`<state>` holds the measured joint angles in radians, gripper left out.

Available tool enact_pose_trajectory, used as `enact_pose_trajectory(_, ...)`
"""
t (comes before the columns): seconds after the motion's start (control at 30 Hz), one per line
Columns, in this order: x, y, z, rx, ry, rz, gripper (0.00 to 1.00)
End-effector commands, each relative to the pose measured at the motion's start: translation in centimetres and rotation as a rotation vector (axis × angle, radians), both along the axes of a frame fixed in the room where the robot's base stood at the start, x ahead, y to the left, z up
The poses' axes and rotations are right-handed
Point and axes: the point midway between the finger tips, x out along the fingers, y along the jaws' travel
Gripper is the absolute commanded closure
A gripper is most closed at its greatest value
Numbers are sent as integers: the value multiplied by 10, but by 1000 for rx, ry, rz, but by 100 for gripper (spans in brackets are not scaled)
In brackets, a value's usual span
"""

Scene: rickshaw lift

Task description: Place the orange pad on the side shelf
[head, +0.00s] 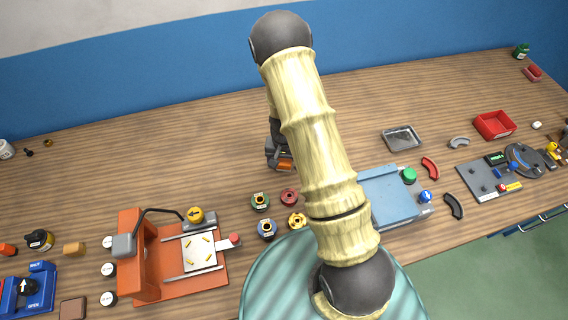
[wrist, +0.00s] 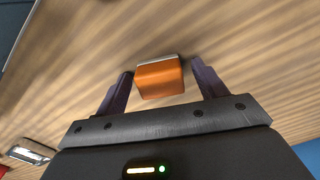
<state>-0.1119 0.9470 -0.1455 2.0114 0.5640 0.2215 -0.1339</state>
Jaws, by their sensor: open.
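The orange pad (wrist: 160,80), a small block with a pale grey backing edge, lies on the wooden surface in the wrist view. My gripper (wrist: 162,69) is open, with its two dark purple fingers on either side of the pad. A gap shows on the right; the left finger is very close to the pad, and I cannot tell whether it touches. In the head view my gripper (head: 280,156) is partly hidden behind my arm, with a bit of the orange pad (head: 285,166) showing at it. I cannot make out a side shelf in either view.
An orange press fixture (head: 150,276) stands front left, with several coloured spools (head: 267,228) beside it. A blue-grey plate (head: 392,200), a metal tray (head: 402,138) and a red bin (head: 494,125) are on the right.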

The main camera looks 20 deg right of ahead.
Motion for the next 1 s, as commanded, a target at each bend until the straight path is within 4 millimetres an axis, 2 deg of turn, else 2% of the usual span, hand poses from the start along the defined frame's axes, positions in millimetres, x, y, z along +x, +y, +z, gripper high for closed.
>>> enact_pose_trajectory(0.17, 0, 0, 0, 0, 0, 0, 29)
enact_pose_trajectory(0.4, 0, 0, 0, 0, 0, 0, 76)
enact_pose_trajectory(0.47, 0, 0, 0, 0, 0, 0, 81)
enact_pose_trajectory(0.77, 0, 0, 4, 0, -1, 0, 81)
enact_pose_trajectory(1.0, 1, 1, 31, -1, -4, 2, 81)
